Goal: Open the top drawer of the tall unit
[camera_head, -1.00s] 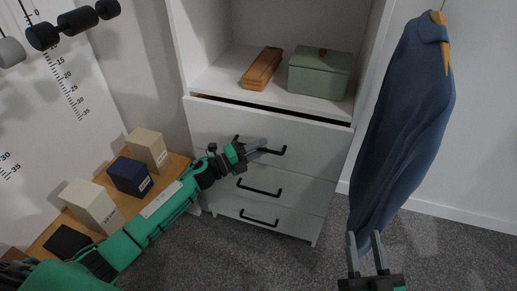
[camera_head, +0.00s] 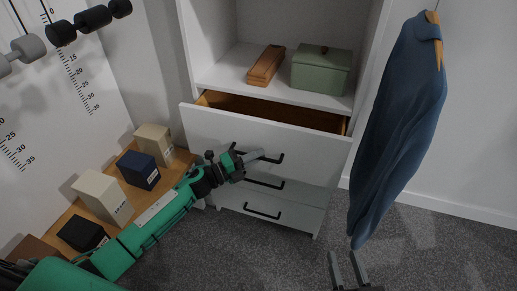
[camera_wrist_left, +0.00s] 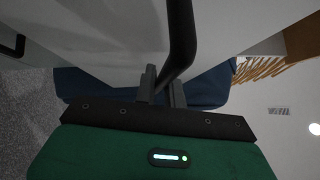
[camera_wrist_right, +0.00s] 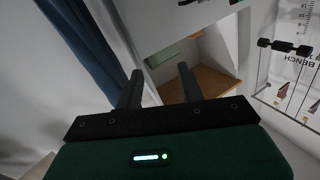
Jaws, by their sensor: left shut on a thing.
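The tall white unit (camera_head: 187,45) stands in the middle of the head view, with an open shelf above several drawers. Its top drawer (camera_head: 225,130) is partly pulled out, and its wooden inside (camera_head: 285,112) shows behind the white front. My left gripper (camera_head: 270,157) is shut on the top drawer's black handle (camera_head: 278,159). In the left wrist view the dark bar of the handle (camera_wrist_left: 182,40) runs between the left fingers (camera_wrist_left: 162,88). My right gripper (camera_head: 348,270) is open and empty, low in the head view; its spread fingers also show in the right wrist view (camera_wrist_right: 159,90).
A green box (camera_head: 320,72) and a brown case (camera_head: 266,66) sit on the shelf. Blue clothing (camera_head: 395,130) hangs to the right. A wooden bench (camera_head: 65,215) with several small boxes stands left. Carpeted floor (camera_head: 300,262) is open in front.

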